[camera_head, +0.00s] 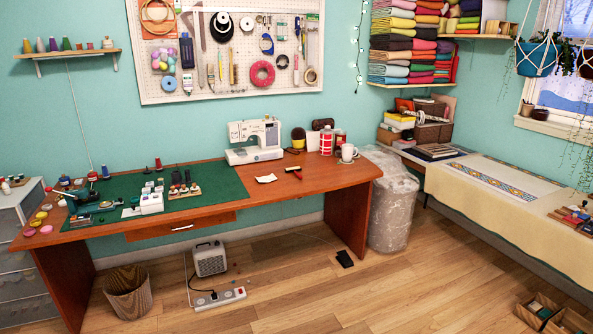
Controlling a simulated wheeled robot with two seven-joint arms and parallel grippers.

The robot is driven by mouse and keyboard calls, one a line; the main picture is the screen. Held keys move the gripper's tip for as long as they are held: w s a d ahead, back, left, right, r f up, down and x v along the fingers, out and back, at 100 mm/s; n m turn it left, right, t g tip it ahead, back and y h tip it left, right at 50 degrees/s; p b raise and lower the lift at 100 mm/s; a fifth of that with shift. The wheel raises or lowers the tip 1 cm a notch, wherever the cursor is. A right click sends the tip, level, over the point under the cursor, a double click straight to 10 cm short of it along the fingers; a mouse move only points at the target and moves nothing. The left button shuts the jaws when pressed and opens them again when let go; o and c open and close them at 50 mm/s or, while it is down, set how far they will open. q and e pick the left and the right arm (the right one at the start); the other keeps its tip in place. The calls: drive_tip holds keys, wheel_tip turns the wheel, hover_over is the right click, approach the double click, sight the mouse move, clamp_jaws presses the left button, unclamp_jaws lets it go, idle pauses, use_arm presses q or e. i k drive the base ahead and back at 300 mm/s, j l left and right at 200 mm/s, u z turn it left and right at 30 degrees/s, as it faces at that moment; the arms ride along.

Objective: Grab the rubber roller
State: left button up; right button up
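A small tool with a red handle and a dark head (293,170) lies on the wooden desk (320,185), right of the green mat and in front of the sewing machine. It looks like the rubber roller, but it is too small to be certain. Nothing covers it. Neither of my grippers is in view.
A white sewing machine (254,140) stands behind the tool. A paper scrap (266,178) lies to its left, and a white cup (348,152) and a red-and-white can (326,140) stand to its right. The green mat (222,184) holds several small items.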

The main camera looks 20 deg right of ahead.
sight(299, 175)
drive_tip(key=i+l, duration=0.15)
drive_tip(key=i, duration=0.45)
drive_tip(key=i+l, duration=0.15)
drive_tip(key=i, duration=0.45)
drive_tip(key=i+l+z, duration=0.1)
drive_tip(key=i, duration=0.5)
